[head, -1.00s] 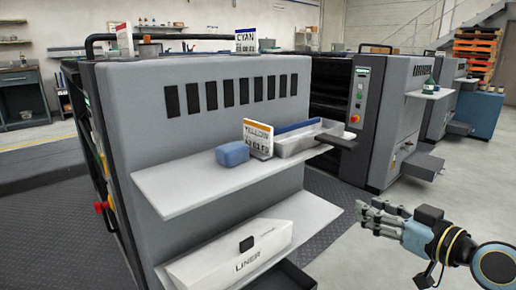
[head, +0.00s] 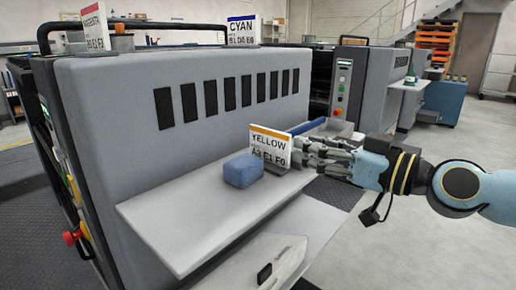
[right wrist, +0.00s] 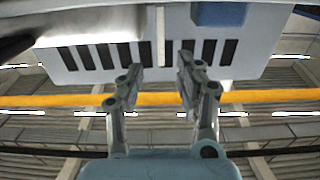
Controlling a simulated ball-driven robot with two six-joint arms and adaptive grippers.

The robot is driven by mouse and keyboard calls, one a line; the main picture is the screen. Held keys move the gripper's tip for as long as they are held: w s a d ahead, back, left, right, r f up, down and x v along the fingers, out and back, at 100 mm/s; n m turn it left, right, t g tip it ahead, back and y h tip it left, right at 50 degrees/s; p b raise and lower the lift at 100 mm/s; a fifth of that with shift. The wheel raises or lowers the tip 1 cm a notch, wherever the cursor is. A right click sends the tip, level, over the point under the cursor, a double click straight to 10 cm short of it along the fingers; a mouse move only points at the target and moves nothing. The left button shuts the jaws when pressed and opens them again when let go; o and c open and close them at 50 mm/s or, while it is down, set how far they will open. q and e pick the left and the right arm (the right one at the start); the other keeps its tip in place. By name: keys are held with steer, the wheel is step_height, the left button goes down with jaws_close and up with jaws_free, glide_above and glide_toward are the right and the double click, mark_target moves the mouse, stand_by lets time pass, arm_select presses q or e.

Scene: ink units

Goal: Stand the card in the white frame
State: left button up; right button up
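The yellow card (head: 268,146), white with an orange stripe along its top and the word YELLOW, stands upright on the machine's grey shelf, beside a blue block (head: 243,170). My right gripper (head: 308,153) is just right of the card, its fingers pointing at the card's right edge. In the right wrist view the fingers (right wrist: 158,68) are apart. A thin pale upright strip (right wrist: 160,35), which looks like the card edge-on, lies ahead between them, apart from both fingers. I cannot pick out an empty white frame. My left gripper is not in view.
A cyan card (head: 242,31) and a magenta card (head: 94,27) stand on top of the grey machine. The shelf (head: 178,225) is bare at front left. A grey tray with a blue rim (head: 308,126) sits behind my right fingers. A white liner box (head: 285,262) lies below.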

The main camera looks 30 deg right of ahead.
mark_target(291, 139)
steer(key=x, duration=0.2)
steer(key=p+x, duration=0.1)
steer(key=x, duration=0.1)
steer(key=shift+r, duration=0.25)
steer(key=shift+w+a, duration=0.1)
steer(key=shift+w, duration=0.15)
steer(key=shift+w+a+p, duration=0.15)
steer(key=shift+w+p, duration=0.3)
steer(key=p+x, duration=0.1)
steer(key=x, duration=0.2)
steer(key=shift+w+a+f, duration=0.1)
steer(key=shift+w+a, duration=0.05)
steer(key=shift+w, duration=0.2)
steer(key=shift+w+a, duration=0.15)
steer(key=shift+w, duration=0.15)
steer(key=shift+f, duration=0.15)
steer(key=c, duration=0.7)
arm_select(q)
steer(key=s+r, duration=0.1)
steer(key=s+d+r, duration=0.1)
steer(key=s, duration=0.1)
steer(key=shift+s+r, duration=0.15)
arm_select(e)
jaws_close()
